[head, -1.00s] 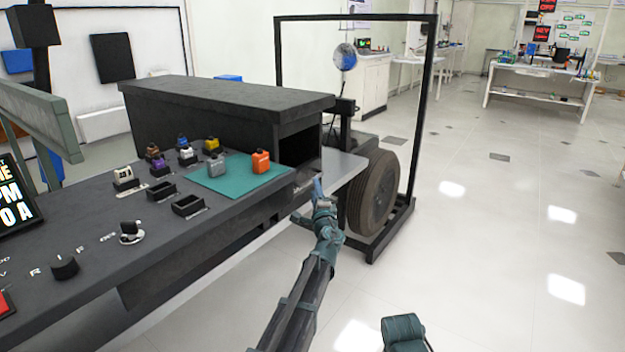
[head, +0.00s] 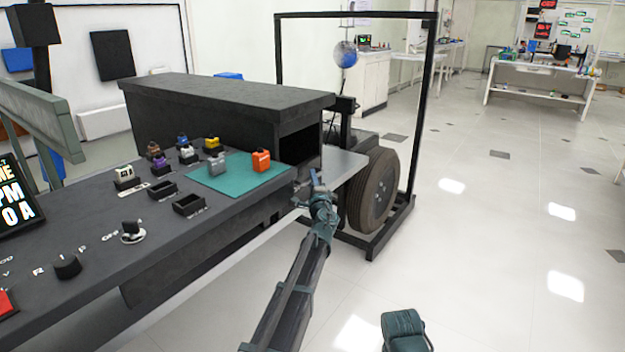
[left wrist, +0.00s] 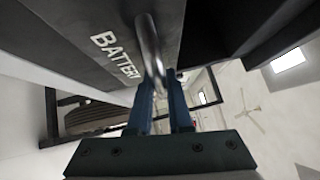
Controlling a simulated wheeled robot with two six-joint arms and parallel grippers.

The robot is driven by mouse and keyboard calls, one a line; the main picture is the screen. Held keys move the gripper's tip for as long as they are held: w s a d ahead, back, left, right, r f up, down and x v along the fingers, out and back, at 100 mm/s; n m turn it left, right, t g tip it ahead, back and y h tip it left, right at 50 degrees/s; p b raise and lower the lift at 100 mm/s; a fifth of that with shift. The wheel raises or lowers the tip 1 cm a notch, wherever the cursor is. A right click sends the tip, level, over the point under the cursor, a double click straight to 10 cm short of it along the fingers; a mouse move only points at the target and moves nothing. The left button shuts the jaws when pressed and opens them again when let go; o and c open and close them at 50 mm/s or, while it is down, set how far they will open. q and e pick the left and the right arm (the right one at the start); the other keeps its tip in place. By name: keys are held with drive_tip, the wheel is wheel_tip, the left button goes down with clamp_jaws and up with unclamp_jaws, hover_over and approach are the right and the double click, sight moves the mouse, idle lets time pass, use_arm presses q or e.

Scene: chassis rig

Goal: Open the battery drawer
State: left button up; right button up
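The battery drawer (left wrist: 90,45) shows in the left wrist view as a dark front with white lettering "BATTERY". Its silver bar handle (left wrist: 149,42) stands off the front. My left gripper (left wrist: 162,88) has its two blue fingers at the near end of the handle, with the bar running in between them. I cannot tell whether the fingers press on it. In the head view my left gripper (head: 313,184) is at the right end of the bench and covers most of the drawer front. The drawer looks shut.
The dark bench (head: 110,235) carries several small coloured blocks, a teal mat (head: 215,182) and knobs. A black housing (head: 220,100) stands behind the mat. A wheel (head: 372,190) and black frame (head: 409,110) stand just beyond my left gripper. The floor at right is clear.

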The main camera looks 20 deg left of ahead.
use_arm(q)
clamp_jaws()
drive_tip(key=shift+d, duration=0.1)
idle(1.0)
